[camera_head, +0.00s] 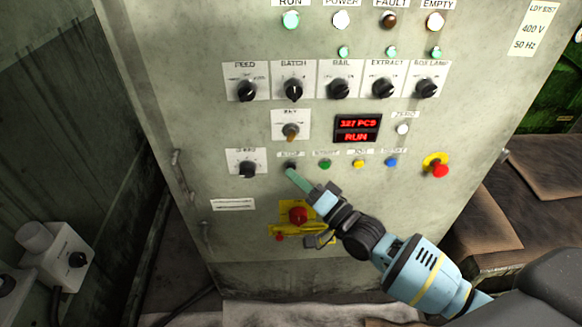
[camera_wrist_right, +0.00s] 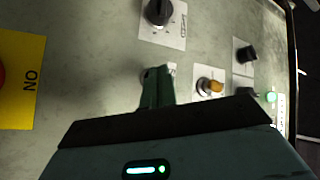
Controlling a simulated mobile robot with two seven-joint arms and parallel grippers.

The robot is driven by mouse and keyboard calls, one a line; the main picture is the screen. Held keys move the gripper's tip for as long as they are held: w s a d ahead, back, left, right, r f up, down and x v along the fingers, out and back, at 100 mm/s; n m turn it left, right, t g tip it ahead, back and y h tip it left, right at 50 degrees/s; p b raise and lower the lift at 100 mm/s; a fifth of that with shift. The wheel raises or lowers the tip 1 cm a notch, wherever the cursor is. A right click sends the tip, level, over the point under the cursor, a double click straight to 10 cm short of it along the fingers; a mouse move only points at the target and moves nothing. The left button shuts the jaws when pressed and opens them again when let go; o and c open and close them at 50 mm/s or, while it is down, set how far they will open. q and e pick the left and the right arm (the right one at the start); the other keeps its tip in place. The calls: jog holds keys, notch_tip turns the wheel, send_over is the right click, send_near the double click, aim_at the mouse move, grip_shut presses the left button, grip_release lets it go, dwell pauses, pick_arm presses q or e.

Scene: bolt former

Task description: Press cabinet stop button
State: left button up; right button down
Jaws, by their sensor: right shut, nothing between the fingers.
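The control cabinet (camera_head: 235,130) fills the middle of the head view. The stop button (camera_head: 290,165) is a small dark button under a label that seems to read STOP, at the left of the button row. My right gripper (camera_head: 291,173) is shut and empty, with its green fingertips right at this button and partly covering it. Whether they touch it or stand just off it cannot be told. In the right wrist view the shut fingers (camera_wrist_right: 158,72) point at the panel and hide the button. My left gripper is not in view.
Green (camera_head: 324,164), yellow (camera_head: 358,164) and blue (camera_head: 391,162) buttons sit to the right. A speed-type knob (camera_head: 247,169) is at the left, a key switch (camera_head: 291,132) above. A red display (camera_head: 357,128) reads RUN. A red rotary switch (camera_head: 297,215) lies below, a red emergency button (camera_head: 439,170) far right.

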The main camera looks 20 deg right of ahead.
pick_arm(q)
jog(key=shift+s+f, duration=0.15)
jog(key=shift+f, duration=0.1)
pick_arm(e)
jog(key=shift+w+d, duration=0.15)
jog(key=shift+w, duration=0.3)
dwell(0.3)
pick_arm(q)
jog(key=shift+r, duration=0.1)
pick_arm(e)
jog(key=shift+s, duration=0.1)
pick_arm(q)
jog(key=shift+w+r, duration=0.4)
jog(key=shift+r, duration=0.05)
pick_arm(e)
jog(key=shift+s+a, duration=0.25)
jog(key=shift+s, duration=0.45)
